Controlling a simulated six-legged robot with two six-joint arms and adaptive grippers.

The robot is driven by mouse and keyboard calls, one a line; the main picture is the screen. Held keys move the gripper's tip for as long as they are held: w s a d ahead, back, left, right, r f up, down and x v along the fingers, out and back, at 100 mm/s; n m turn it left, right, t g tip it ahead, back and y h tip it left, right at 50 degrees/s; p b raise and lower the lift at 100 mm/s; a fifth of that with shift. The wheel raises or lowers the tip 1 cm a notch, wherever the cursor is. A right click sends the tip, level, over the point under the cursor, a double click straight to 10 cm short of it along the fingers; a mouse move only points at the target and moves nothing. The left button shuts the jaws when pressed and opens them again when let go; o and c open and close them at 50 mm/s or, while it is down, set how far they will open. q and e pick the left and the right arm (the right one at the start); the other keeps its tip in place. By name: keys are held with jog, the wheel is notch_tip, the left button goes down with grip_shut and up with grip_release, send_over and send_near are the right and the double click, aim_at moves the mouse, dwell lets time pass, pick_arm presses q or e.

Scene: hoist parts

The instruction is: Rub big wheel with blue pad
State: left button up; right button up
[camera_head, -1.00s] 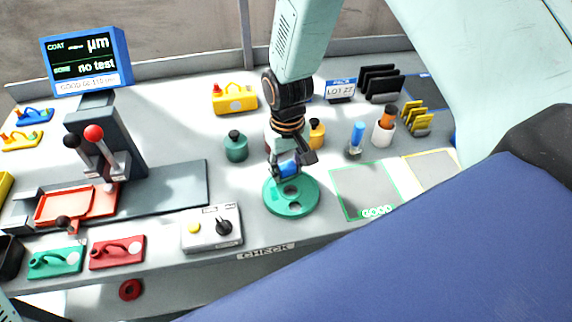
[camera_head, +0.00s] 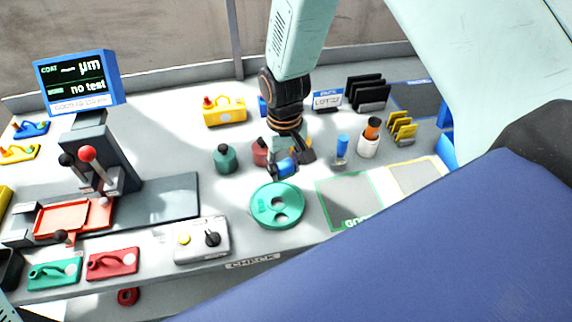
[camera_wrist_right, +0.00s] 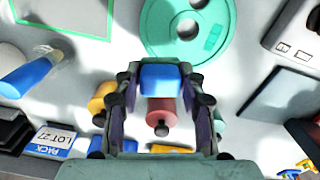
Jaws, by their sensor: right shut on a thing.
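The big wheel is a green disc (camera_head: 277,206) with holes, lying flat on the bench in the middle of the head view. It also shows at the top of the right wrist view (camera_wrist_right: 188,28). My right gripper (camera_head: 286,165) is shut on the blue pad (camera_head: 287,168), just behind the wheel. My left gripper does not show.
Green (camera_head: 225,158) and red (camera_head: 261,152) bottles stand behind the wheel. A grey switch box (camera_head: 202,240) is left of the wheel. A green-outlined area (camera_head: 348,203) lies right.

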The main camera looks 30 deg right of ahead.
jog(key=shift+r+p, duration=1.55)
jog(key=shift+r, duration=0.4)
jog(key=shift+f, duration=0.1)
